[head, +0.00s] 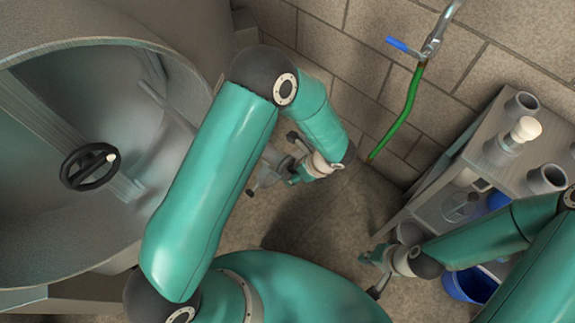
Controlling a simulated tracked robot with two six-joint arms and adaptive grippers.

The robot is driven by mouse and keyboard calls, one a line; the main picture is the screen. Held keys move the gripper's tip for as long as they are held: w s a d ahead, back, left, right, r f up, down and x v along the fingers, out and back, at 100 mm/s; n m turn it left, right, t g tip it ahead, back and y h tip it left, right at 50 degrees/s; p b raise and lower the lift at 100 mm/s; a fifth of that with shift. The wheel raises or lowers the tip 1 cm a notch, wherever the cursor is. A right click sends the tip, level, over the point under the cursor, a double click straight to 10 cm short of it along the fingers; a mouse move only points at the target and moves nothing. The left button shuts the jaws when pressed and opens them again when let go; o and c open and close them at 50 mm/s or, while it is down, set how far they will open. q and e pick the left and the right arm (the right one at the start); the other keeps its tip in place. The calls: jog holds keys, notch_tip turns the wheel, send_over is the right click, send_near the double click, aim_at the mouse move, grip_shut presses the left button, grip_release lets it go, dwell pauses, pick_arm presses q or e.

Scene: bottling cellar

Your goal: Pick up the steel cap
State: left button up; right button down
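I cannot pick out the steel cap with certainty. A grey metal fitting (265,171) with dark ends shows at the tank's right side, right by my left gripper (290,174). That gripper's fingers overlap the fitting in the picture, so I cannot tell whether they touch it or how far they are apart. My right gripper (369,275) is low in front of the shelf, its fingers spread, with nothing visible between them.
A large steel tank (150,70) with a black handwheel (90,167) fills the left. A metal shelf (470,155) at right carries grey cups (547,179) and a white-topped item (526,128). A blue bucket (468,286) stands low. A green hose (408,112) hangs on the wall.

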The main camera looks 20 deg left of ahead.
pick_arm(q)
jog(key=c, duration=0.8)
grip_shut()
jog(key=shift+r, duration=0.15)
